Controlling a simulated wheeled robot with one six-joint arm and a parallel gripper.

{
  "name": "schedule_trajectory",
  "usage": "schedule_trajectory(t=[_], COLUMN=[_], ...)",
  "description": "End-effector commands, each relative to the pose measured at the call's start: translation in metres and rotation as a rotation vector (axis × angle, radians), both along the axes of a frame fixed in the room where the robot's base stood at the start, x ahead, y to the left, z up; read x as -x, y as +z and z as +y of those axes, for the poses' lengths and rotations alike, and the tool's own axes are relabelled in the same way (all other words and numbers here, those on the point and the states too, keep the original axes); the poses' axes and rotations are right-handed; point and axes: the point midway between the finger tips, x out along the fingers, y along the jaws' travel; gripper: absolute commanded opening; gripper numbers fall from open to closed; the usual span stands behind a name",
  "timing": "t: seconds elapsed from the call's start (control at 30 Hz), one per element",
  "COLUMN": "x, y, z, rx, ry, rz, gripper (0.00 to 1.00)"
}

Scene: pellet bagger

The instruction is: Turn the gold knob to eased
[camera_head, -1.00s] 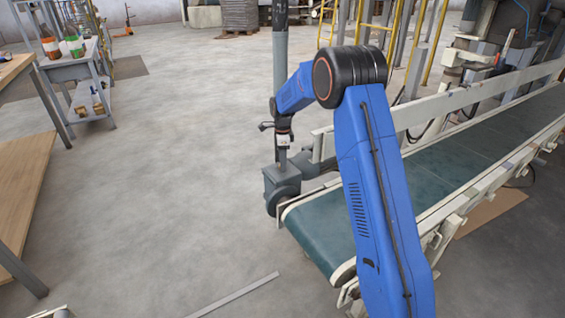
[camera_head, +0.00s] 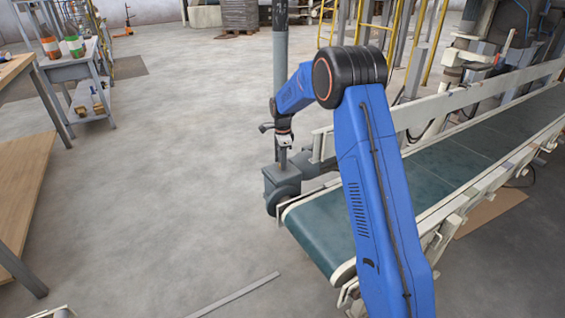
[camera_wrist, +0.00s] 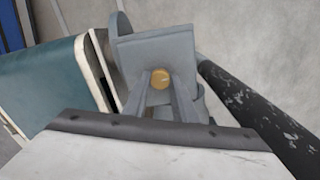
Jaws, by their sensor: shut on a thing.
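The gold knob (camera_wrist: 160,79) shows in the wrist view as a small round gold face on a grey box-like housing (camera_wrist: 155,50). My gripper (camera_wrist: 163,88) reaches it with one grey finger on each side, and is shut on the knob. Where the fingers touch it is partly hidden. In the head view my gripper (camera_head: 282,162) points down at the top of the same grey housing (camera_head: 282,183), by the near end of the conveyor. The knob cannot be made out there. I see no readable marking for its setting.
A conveyor with a green belt (camera_head: 335,232) and pale rails runs to the right, close beside the housing. A dark upright post (camera_head: 280,60) stands right by my wrist. Open concrete floor (camera_head: 150,190) lies to the left, with benches beyond.

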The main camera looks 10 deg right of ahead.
Motion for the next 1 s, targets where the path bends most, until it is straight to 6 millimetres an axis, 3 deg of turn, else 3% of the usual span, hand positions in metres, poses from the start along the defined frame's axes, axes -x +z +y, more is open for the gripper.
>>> schedule_trajectory(t=[1.0], x=[-0.0005], y=[0.0004], z=[0.0002], rx=[0.0], ry=[0.939], rz=[-0.001], gripper=[0.02])
